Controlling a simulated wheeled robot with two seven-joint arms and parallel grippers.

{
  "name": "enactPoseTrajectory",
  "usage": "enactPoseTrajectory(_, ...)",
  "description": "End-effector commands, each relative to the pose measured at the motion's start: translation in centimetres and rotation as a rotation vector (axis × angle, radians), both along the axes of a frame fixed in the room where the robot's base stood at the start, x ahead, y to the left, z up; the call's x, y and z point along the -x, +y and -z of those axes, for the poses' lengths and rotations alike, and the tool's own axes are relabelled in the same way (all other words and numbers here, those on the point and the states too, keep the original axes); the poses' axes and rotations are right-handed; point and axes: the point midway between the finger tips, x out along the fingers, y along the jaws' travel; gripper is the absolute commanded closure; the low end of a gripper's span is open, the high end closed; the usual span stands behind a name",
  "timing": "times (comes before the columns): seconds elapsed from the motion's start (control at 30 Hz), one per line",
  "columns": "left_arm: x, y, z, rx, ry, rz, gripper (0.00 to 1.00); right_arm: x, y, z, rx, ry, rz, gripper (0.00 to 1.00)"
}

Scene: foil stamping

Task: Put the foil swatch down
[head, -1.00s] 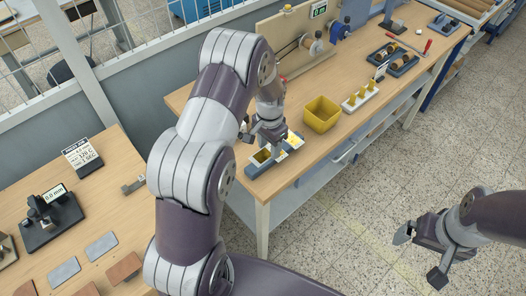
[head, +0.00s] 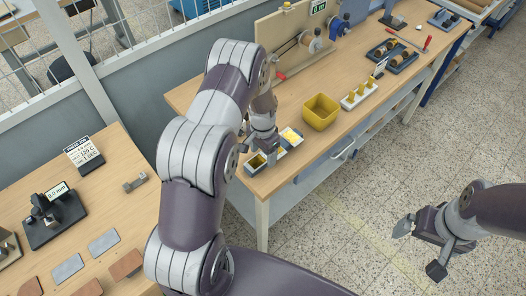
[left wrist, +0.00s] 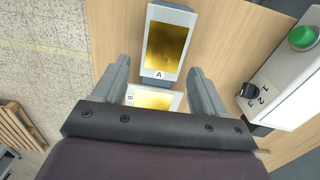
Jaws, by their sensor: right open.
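Two trays lie near the front end of the far bench. Tray A (left wrist: 150,47) has a pale rim and a dark gold foil surface; it also shows in the head view (head: 248,167). Tray B (left wrist: 134,92) holds brighter yellow-gold foil (left wrist: 153,100), seen also in the head view (head: 291,135). My left gripper (left wrist: 160,82) points down over the trays. Its fingers stand apart on either side of tray B, with no separate swatch visible between them. Tray B's lower part is hidden by the gripper body. My right gripper (head: 418,248) is open and empty above the floor.
A yellow bin (head: 320,112) and a white holder with yellow pegs (head: 359,95) stand beyond the trays. A box with a green button (left wrist: 301,37) is close on the right in the left wrist view. Colored plates (head: 104,242) lie on the near table.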

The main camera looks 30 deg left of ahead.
Motion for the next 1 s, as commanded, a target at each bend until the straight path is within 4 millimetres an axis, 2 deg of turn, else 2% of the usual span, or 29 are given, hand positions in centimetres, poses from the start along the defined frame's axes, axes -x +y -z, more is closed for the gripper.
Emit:
enactPoseTrajectory(0.17,0.0,0.0,-0.5,0.0,0.0,0.0,0.28,0.0,0.0,-0.4,0.0,0.0,0.0,0.0)
enactPoseTrajectory(0.27,-0.2,0.0,-1.4,0.0,-0.004,0.0,0.28,0.0,0.0,0.4,0.0,0.0,0.0,0.0)
enactPoseTrajectory(0.6,-0.3,0.2,-9.9,-0.001,-0.004,0.0,0.28,0.0,0.0,3.0,0.0,0.0,0.0,0.0)
enactPoseTrajectory(0.77,-0.1,0.0,-12.1,-0.001,-0.003,-0.005,0.28,0.0,0.0,3.3,0.0,0.0,0.0,0.0)
enactPoseTrajectory(0.87,2.1,-1.6,-13.8,-0.007,-0.023,-0.056,0.28,0.0,0.0,3.2,0.0,0.0,0.0,0.0)
enactPoseTrajectory(1.0,8.6,-5.0,-16.0,-0.01,-0.082,-0.199,0.28,0.0,0.0,3.2,0.0,0.0,0.0,0.0)
